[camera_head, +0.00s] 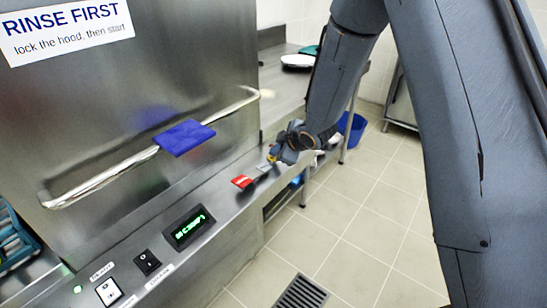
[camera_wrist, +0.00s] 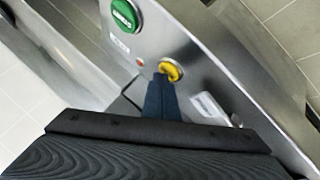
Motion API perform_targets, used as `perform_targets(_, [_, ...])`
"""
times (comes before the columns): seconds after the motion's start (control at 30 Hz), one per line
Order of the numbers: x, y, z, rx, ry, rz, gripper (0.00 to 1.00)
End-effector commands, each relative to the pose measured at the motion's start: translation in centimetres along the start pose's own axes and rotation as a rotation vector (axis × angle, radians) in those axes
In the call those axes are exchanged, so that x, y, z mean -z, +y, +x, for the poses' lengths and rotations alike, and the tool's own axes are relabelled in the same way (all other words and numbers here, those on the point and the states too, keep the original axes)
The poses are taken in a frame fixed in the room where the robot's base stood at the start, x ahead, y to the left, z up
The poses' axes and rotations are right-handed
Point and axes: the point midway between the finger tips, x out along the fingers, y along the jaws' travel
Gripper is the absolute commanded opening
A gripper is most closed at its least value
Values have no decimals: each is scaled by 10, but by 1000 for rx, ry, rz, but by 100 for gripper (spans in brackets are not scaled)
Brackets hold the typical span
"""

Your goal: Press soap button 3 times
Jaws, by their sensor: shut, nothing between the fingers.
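My gripper (camera_wrist: 160,80) is shut and empty, its dark blue fingers together. In the wrist view its tips are at the lower left edge of a round yellow button (camera_wrist: 171,70) on the steel panel; I cannot tell whether they touch it. No readable label shows which button is the soap button. A green round button (camera_wrist: 125,16) with white lettering sits up and left of the yellow one. In the head view my gripper (camera_head: 275,158) is low over the far end of the control panel and hides much of what lies there.
The steel hood (camera_head: 90,110) with its bar handle (camera_head: 100,181) and a blue cloth (camera_head: 184,137) stands left of my arm. Open tiled floor lies right.

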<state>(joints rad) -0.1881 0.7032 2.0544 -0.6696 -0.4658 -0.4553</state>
Motion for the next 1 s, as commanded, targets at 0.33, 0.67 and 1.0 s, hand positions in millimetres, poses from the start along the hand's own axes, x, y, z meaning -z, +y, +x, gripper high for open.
perform_targets(0.33, [-2,-3,3,1,-1,0,0])
perform_targets(0.67, [-2,-2,2,1,-1,0,0])
perform_targets(1.0, [6,6,-9,0,-1,0,0])
